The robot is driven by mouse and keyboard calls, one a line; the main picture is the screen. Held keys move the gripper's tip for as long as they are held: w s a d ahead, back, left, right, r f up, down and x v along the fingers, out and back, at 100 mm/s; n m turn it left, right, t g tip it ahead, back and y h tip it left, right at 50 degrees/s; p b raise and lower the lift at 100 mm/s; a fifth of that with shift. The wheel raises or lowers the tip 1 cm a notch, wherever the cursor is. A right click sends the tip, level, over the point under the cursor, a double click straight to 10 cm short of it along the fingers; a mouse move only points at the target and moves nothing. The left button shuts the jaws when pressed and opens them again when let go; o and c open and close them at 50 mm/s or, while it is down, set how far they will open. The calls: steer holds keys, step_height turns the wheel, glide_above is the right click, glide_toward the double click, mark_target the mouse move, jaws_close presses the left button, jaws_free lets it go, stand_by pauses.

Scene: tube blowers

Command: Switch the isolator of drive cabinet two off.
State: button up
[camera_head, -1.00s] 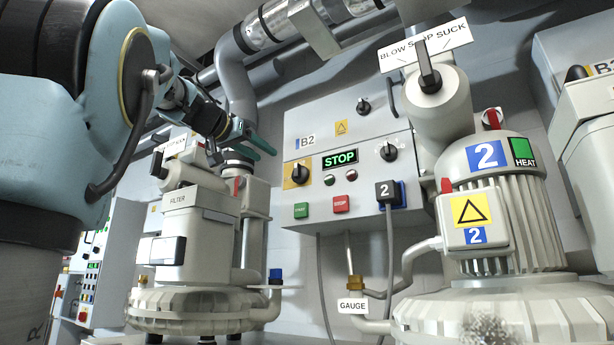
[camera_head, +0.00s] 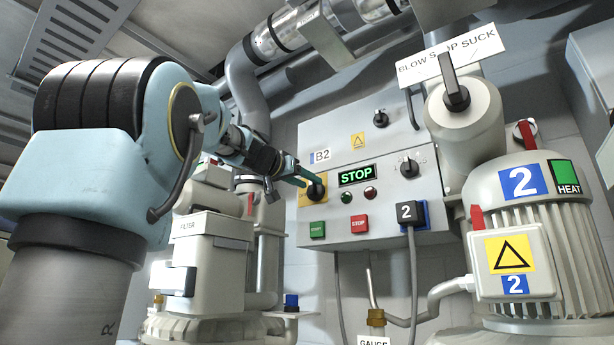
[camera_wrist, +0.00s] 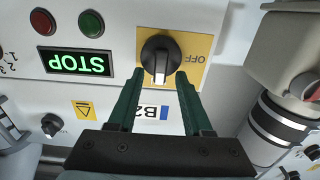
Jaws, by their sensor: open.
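Drive cabinet two is the grey box marked B2 (camera_head: 335,213), on the wall in the middle of the head view. Its isolator is a black rotary knob (camera_head: 316,189) on a yellow plate, left of a lit green STOP display (camera_head: 356,175). In the wrist view, upside down, the knob (camera_wrist: 160,56) has its white-marked end toward my gripper, and "OFF" is printed to its right on the yellow plate (camera_wrist: 198,50). My gripper (camera_head: 304,178) is at the knob; its green open fingers (camera_wrist: 160,73) flank the knob's near end in the wrist view. I cannot tell whether they touch it.
Green (camera_head: 318,229) and red (camera_head: 360,224) push buttons sit below the isolator. A selector knob (camera_head: 409,168) and a plug marked 2 (camera_head: 407,212) are to the right. A blower marked 2 (camera_head: 530,225) stands at right; a filter unit (camera_head: 205,245) stands below my arm.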

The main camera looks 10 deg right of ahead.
steer(key=shift+d, duration=0.1)
steer(key=shift+c, duration=0.3)
jaws_close()
